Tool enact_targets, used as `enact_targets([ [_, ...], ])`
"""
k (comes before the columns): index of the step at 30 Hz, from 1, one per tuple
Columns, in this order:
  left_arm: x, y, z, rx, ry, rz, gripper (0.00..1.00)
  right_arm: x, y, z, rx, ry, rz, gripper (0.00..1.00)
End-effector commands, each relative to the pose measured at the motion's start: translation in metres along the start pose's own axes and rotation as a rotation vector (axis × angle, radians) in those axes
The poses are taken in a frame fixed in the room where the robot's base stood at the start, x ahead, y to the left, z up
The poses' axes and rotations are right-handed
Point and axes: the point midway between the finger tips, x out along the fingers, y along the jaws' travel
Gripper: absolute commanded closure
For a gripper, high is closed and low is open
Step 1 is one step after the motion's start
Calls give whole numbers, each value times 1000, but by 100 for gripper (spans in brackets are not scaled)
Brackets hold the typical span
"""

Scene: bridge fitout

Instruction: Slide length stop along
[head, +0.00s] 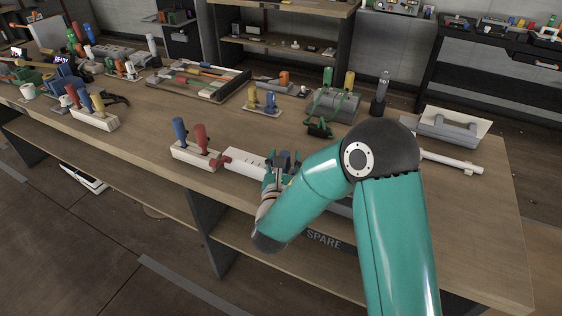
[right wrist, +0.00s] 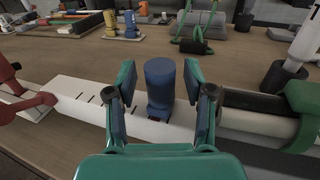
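A white rail with dark scale marks (head: 243,159) lies along the front edge of the workbench; it also shows in the right wrist view (right wrist: 84,98). A blue upright cylinder (right wrist: 160,80), which looks like the length stop's grip, stands at the rail. My right gripper (right wrist: 160,95) is open, with one finger on each side of the blue cylinder and a visible gap on both sides. In the head view my right gripper (head: 282,163) is at the rail's right part, and my arm hides what lies beyond. My left gripper is not in view.
A white block with blue and red handles (head: 183,152) stands left of the rail. A red clamp-like part (right wrist: 28,102) is at the rail's left end. A dark cylinder and green part (right wrist: 300,100) are close on the right. Bench between rail and rear items is clear.

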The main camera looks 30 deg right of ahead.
Motion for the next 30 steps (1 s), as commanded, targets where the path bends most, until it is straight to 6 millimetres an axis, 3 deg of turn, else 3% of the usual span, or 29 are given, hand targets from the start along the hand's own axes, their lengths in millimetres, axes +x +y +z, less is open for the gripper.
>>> enact_targets([
  [11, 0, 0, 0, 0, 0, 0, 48, -8, 1, 0, 0, 1, 2, 47],
  [17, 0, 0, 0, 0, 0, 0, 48, -38, 2, 0, -1, 1, 6, 47],
  [24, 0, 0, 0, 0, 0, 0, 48, -88, 2, -1, -2, 1, 8, 47],
  [30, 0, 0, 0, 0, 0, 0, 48, -114, 1, -1, -1, 1, 5, 47],
])
